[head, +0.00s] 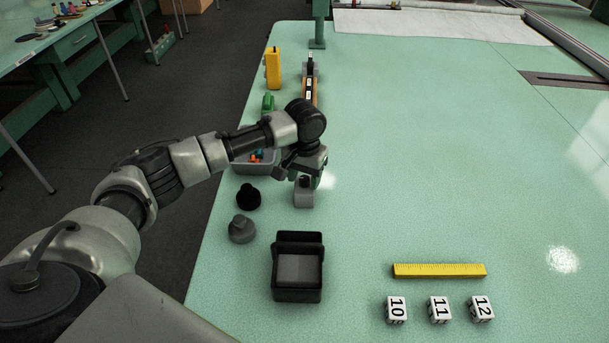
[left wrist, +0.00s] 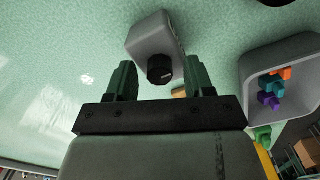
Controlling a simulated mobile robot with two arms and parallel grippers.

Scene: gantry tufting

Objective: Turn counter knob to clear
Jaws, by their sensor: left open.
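The counter (head: 304,197) is a small grey box on the green table, just below my left gripper in the head view. Its black round knob (left wrist: 159,70) shows in the left wrist view with a pale mark on its face; the grey counter body (left wrist: 153,36) is behind it. My left gripper (head: 305,171) is open, its two fingers apart. In the left wrist view the knob appears between the fingers, nearer the middle than either one, with no contact visible. The arm hides part of the counter's surroundings in the head view. My right gripper is not in view.
A grey bin (head: 254,168) with coloured pieces is left of the counter. A black knob-like piece (head: 248,197), a grey one (head: 242,229) and a black open box (head: 297,292) are nearer. A yellow ruler (head: 439,271) and numbered blocks (head: 439,311) lie right. The table's middle is clear.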

